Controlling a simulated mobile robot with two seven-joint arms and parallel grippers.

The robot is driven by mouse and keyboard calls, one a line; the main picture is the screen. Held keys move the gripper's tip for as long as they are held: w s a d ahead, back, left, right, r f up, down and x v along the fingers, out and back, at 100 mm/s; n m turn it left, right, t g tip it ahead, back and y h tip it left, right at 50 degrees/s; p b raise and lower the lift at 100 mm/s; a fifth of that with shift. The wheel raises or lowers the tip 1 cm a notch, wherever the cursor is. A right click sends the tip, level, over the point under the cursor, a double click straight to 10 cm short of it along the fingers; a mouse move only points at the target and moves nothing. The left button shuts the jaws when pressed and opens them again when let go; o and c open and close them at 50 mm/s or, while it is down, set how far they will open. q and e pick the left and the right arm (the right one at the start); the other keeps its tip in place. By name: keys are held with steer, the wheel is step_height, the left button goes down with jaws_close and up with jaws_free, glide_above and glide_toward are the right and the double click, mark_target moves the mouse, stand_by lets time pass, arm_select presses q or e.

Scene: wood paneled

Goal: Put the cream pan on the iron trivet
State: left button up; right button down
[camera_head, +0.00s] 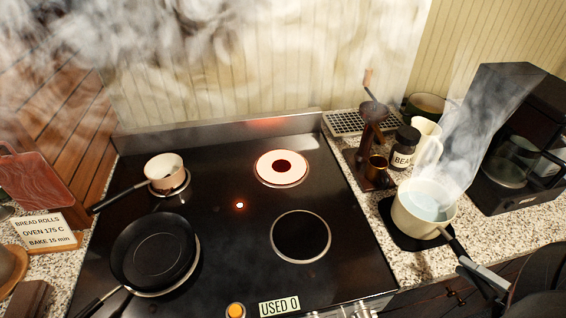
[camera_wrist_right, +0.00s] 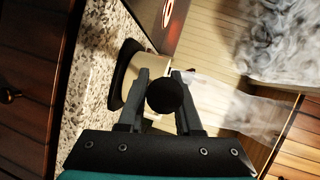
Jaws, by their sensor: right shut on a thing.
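The cream pan (camera_head: 422,212) is at the right, upright, with pale steaming liquid in it. It is over the black iron trivet (camera_head: 401,239) on the speckled counter and appears to rest on it; its base hides most of the trivet. My right gripper (camera_head: 482,274) is shut on the pan's black handle at lower right. In the right wrist view the handle's round end (camera_wrist_right: 165,96) shows between the fingers, with the cream pan wall (camera_wrist_right: 153,64) and the black trivet behind. My left gripper is not in view.
The black cooktop (camera_head: 225,235) holds a small white pan (camera_head: 163,166) and a black frying pan (camera_head: 154,247). Its right front ring (camera_head: 300,236) is bare; the right rear ring (camera_head: 282,168) glows. A coffee maker (camera_head: 515,135), jar (camera_head: 403,148) and grinder (camera_head: 370,140) crowd behind the pan. Steam blurs parts.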

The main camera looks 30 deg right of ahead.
steer(key=shift+f, duration=0.15)
steer(key=shift+c, duration=1)
jaws_free()
steer(key=b+v, duration=0.1)
steer(key=v, duration=1.4)
steer(key=shift+s, duration=0.2)
steer(key=shift+f, duration=0.1)
